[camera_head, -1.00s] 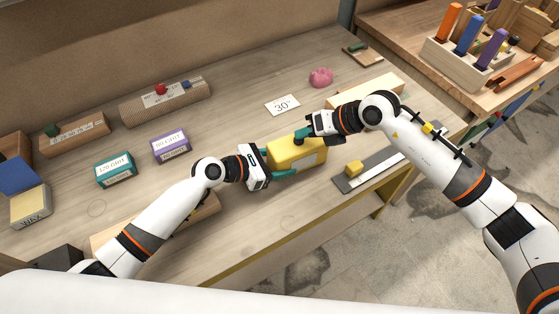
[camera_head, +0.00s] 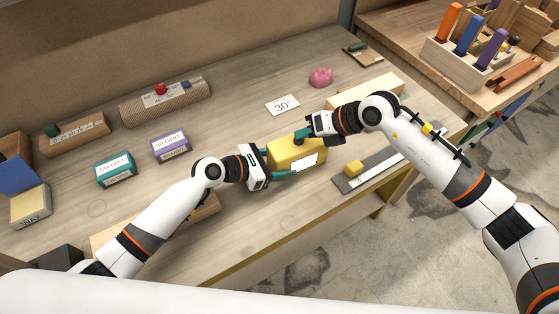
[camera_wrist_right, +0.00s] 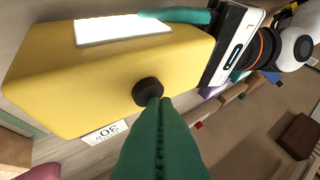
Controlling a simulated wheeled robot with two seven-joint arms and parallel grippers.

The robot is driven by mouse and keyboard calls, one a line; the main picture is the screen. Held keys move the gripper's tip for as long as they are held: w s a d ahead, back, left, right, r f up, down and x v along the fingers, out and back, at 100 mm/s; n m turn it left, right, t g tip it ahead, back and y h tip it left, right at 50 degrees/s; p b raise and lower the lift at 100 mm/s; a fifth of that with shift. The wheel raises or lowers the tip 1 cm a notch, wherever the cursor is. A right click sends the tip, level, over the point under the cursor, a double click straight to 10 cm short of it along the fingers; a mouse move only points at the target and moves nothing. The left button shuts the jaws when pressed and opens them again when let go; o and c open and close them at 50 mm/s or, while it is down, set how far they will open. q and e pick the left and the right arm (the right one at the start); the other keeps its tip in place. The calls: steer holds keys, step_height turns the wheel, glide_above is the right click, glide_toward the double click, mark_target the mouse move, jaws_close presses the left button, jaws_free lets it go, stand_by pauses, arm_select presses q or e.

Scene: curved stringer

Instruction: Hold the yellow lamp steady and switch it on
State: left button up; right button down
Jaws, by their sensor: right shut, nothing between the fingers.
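The yellow lamp (camera_head: 285,150) is a box on the workbench, with a bright white panel (camera_head: 304,161) on its front side. The panel also shows white in the right wrist view (camera_wrist_right: 120,30). My left gripper (camera_head: 274,163) has its green fingers along the lamp's two long sides, holding it. My right gripper (camera_head: 302,136) is shut with nothing between its fingers.
A white card reading 30 (camera_head: 283,105) and a pink lump (camera_head: 321,77) lie behind the lamp. Purple (camera_head: 170,147) and teal (camera_head: 115,169) grit boxes stand to the left.

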steer(key=shift+r, duration=0.5)
step_height(320, 180, up, 6)
stand_by(0.6)
arm_select(q)
steer(key=o, duration=1.8)
steer(key=shift+v, duration=2.5)
